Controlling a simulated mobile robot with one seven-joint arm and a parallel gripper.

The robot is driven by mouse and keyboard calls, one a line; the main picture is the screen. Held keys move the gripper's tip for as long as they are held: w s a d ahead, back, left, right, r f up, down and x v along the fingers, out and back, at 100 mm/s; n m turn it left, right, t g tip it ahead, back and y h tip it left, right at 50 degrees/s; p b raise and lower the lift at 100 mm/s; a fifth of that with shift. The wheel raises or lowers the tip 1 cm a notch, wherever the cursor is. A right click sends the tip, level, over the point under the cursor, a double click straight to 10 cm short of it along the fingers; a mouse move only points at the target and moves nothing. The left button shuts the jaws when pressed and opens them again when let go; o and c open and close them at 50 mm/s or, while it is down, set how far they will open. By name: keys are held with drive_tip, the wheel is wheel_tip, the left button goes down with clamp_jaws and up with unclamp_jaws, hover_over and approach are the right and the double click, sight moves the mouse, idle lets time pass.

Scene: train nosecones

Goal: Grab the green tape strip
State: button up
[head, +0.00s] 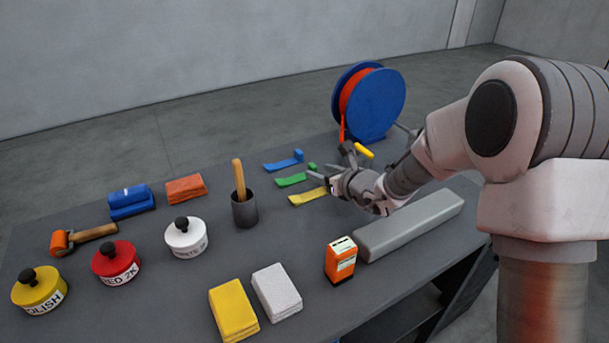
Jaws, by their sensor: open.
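The green tape strip (291,180) lies on the dark table, between a blue strip (279,166) behind it and a yellow strip (306,197) in front of it. Its small raised end (312,166) points right, toward my gripper. My gripper (326,164) is open, just right of the strips, with its fingers pointing left. One fingertip is close to the right ends of the green and yellow strips. I cannot tell whether it touches either one. No strip is seen between the fingers.
A blue reel with orange hose (376,104) stands behind my gripper, near a yellow-handled item (364,151). A grey cup with a wooden handle (244,210) stands left of the strips.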

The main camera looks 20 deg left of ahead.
sight(312, 164)
drive_tip(key=shift+w+r+x, duration=0.15)
drive_tip(key=shift+w+x, duration=0.05)
drive_tip(key=shift+x, duration=1.2)
drive_tip(key=shift+w+r+x, duration=0.15)
drive_tip(key=shift+x, duration=1.25)
drive_tip(key=shift+d, duration=0.15)
clamp_jaws()
